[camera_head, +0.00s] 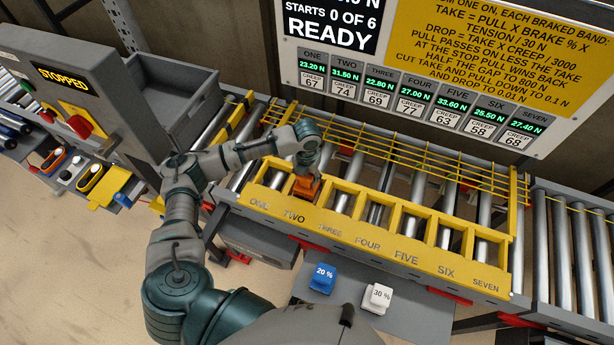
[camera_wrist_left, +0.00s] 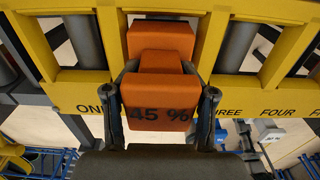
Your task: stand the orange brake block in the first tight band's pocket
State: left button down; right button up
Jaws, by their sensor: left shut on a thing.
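The orange brake block (camera_head: 306,188), marked 45 %, is at the pocket labelled TWO of the yellow pocket rack (camera_head: 400,255). In the left wrist view the block (camera_wrist_left: 160,75) stands between the ONE and THREE labels and hides the TWO label. My left gripper (camera_head: 308,170) is shut on it, with one dark finger on each side in the left wrist view (camera_wrist_left: 161,100). The block's front overlaps the rack's yellow front rail (camera_wrist_left: 75,95). How deep the block sits in the pocket is hidden. My right gripper is not in view.
The other pockets show bare rollers. A blue 20 % block (camera_head: 322,278) and a white 30 % block (camera_head: 377,298) stand on a grey shelf (camera_head: 420,318) in front. Yellow cords (camera_head: 420,165) run behind the rack. A sign board (camera_head: 400,100) with seven readouts stands behind.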

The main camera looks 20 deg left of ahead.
pick_arm(q)
jog(key=shift+a, duration=0.1)
jog(key=c, duration=0.8)
grip_release()
jog(key=shift+f, duration=0.1)
jog(key=o, duration=0.4)
jog(key=shift+o, duration=0.2)
jog(key=shift+d, duration=0.35)
jog(key=shift+r, duration=0.4)
notch_tip(320, 180, up, 11)
jog(key=shift+a+f+b, duration=0.15)
jog(key=shift+f+b, duration=0.05)
jog(key=shift+b, duration=0.15)
jog(key=shift+r, duration=0.4)
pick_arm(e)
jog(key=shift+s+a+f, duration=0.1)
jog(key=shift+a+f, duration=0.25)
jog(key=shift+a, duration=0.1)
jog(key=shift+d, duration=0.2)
pick_arm(q)
jog(key=shift+s+f, duration=0.1)
